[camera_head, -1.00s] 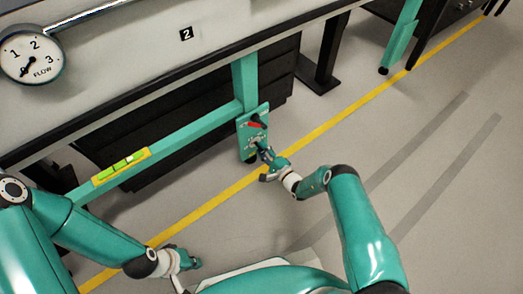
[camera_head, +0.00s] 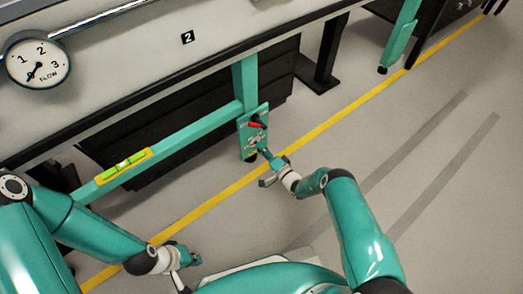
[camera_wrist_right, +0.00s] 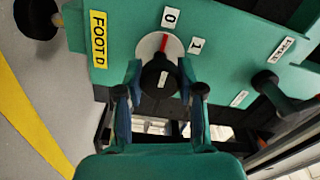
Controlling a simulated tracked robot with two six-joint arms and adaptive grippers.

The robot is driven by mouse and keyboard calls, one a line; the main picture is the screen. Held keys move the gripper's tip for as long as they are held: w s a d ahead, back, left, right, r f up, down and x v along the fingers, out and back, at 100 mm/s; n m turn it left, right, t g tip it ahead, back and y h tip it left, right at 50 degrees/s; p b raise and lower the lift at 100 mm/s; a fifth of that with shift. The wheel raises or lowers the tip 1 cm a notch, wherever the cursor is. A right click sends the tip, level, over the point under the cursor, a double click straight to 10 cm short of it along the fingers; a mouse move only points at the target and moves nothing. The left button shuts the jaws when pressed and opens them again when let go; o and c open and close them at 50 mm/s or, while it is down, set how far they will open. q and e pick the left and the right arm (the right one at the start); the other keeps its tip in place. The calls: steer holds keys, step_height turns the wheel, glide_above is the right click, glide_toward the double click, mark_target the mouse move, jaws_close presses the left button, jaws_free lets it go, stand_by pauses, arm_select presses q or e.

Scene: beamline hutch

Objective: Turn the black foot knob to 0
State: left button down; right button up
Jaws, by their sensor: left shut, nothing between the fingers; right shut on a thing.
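The black foot knob (camera_wrist_right: 158,75) is in the right wrist view, on a teal plate (camera_wrist_right: 120,25) with a yellow "FOOT D" label (camera_wrist_right: 98,38). Its red pointer mark points up to the "0" label (camera_wrist_right: 170,17); the "1" label (camera_wrist_right: 196,45) lies to the right of it. My right gripper (camera_wrist_right: 160,82) is shut on the knob, a finger on each side. In the head view this gripper (camera_head: 268,163) is at the plate on the table leg, where the knob is too small to read. My left gripper (camera_head: 190,258) is shut and empty, low over the floor.
A black lever (camera_wrist_right: 283,92) with small labels sits beside the knob on the plate. In the head view a red part (camera_head: 257,126) shows on the plate. A yellow-framed spirit level (camera_head: 124,166) is on the teal beam, and a flow gauge (camera_head: 45,52) stands upper left.

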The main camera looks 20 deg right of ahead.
steer(key=shift+s+a+f, duration=0.2)
steer(key=shift+a+f, duration=0.1)
steer(key=shift+a, duration=0.15)
steer(key=o, duration=0.9)
steer(key=shift+o, duration=1.2)
steer(key=shift+w+d, duration=0.1)
steer(key=shift+d+r, duration=0.15)
steer(key=v, duration=1.2)
